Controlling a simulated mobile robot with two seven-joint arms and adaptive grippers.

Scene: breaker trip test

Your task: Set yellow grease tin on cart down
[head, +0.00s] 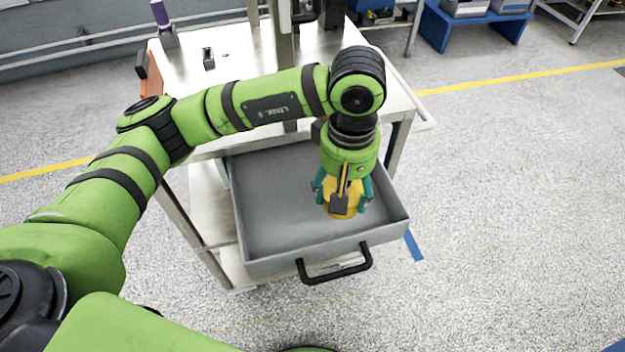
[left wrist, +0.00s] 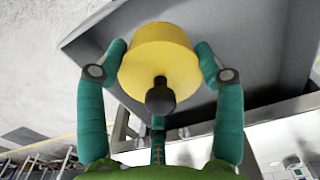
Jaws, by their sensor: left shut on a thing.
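The yellow grease tin (head: 341,208) is in my left gripper (head: 342,190), over the right part of the cart's open grey drawer (head: 275,200). In the left wrist view the tin (left wrist: 160,55) sits between the two teal fingers of the left gripper (left wrist: 160,70), with one finger on each side. The drawer (left wrist: 260,40) shows behind it. I cannot tell whether the tin's underside touches the drawer floor. The cart (head: 235,60) has a pale metal top above the drawer. My right gripper is not in view.
The drawer has a black handle (head: 335,268) at its front and raised walls around it. A purple-topped item (head: 160,14) and a small dark item (head: 208,58) stand on the cart top. The rest of the drawer floor is bare. Open floor lies to the right.

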